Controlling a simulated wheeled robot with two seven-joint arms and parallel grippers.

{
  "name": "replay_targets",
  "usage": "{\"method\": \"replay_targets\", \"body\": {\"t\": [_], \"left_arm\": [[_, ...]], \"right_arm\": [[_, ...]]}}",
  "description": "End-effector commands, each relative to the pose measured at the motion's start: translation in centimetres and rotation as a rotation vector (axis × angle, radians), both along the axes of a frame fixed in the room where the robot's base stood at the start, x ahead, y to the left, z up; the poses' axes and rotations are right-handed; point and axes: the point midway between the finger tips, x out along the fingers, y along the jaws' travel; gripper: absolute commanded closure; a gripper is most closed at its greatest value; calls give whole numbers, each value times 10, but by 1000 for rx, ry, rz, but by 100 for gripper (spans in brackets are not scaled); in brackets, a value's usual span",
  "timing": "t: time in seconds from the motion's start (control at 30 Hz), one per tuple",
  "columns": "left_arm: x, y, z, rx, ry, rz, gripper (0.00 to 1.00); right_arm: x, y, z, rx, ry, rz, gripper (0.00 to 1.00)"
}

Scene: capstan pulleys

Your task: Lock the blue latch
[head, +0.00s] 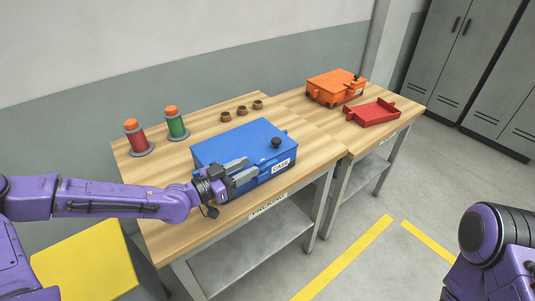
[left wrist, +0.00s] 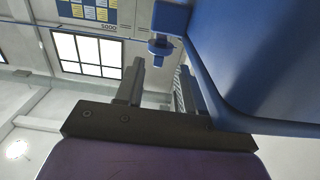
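A blue case (head: 225,146) with a black knob on its lid and a CASE label sits shut on the wooden table. My left gripper (head: 241,171) is at the case's front left, its two fingers apart and pointing along the front face. In the left wrist view the fingers (left wrist: 161,85) are spread with nothing between them. A small blue part (left wrist: 162,47), perhaps the latch, sticks out from the case (left wrist: 260,60) just beyond the fingertips. In the head view my gripper and the small size hide the latch's position. My right gripper is out of view.
Red (head: 135,138) and green (head: 176,124) spools stand at the back left, with several small brown rings (head: 242,111) to their right. An orange case (head: 333,87) and red tray (head: 373,112) are on the far table. A yellow-topped box (head: 90,268) stands below my left arm.

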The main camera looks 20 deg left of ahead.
Motion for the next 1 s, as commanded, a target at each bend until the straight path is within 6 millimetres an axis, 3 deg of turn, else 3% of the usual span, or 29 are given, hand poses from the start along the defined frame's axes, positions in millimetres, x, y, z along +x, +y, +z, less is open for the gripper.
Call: {"method": "replay_targets", "body": {"t": [0.3,0.67,0.8,1.0], "left_arm": [[50,-39,0,1,3,-1,62],[58,-47,0,-3,2,-2,62],[58,-47,0,-3,2,-2,100],[58,-46,0,-3,3,1,100]], "right_arm": [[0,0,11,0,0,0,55],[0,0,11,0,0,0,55],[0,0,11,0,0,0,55],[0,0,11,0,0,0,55]]}}
